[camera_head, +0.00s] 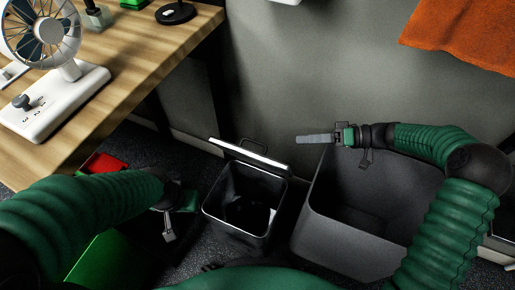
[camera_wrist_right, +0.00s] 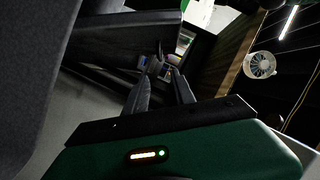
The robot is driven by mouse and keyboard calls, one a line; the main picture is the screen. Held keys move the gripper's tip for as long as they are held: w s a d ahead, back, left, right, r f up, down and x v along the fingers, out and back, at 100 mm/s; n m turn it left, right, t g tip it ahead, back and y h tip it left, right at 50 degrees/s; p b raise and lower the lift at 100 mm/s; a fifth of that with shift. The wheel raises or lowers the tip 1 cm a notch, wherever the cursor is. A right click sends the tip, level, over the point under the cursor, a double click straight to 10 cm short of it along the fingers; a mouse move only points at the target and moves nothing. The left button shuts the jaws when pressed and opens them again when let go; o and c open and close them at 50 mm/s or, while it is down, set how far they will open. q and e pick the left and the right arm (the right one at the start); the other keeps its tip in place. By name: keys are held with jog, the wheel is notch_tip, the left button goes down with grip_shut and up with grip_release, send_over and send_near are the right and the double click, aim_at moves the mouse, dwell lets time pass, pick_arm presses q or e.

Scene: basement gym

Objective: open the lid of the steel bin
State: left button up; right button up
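The steel bin (camera_head: 226,228) stands on the dark floor at the middle of the head view. Its lid (camera_head: 262,160) is raised at the back edge and seen nearly edge-on, with a thin loop handle behind it. The dark inside of the bin shows. My right gripper (camera_head: 315,139) is to the right of the lid, apart from it, above a larger grey bin and pointing left. In the right wrist view its two fingers (camera_wrist_right: 160,90) are apart with nothing between them. My left gripper (camera_head: 178,220) is left of the bin; its fingers are not clear.
The large open grey bin (camera_head: 335,244) stands right beside the steel bin. A wooden table (camera_head: 130,75) with a white fan (camera_head: 60,95) is at upper left. Red (camera_head: 105,163) and green (camera_head: 105,258) containers are at lower left. An orange towel (camera_head: 465,38) hangs at upper right.

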aim_at(257, 143)
jog(key=b+x, duration=0.1)
jog(key=x, duration=0.3)
jog(key=b+x, duration=0.2)
jog(key=x, duration=0.3)
jog(key=b+x, duration=0.2)
jog(key=x, duration=0.3)
jog(key=shift+f, duration=0.3)
jog(key=shift+a+r, duration=0.1)
jog(key=shift+a, duration=0.3)
grip_shut()
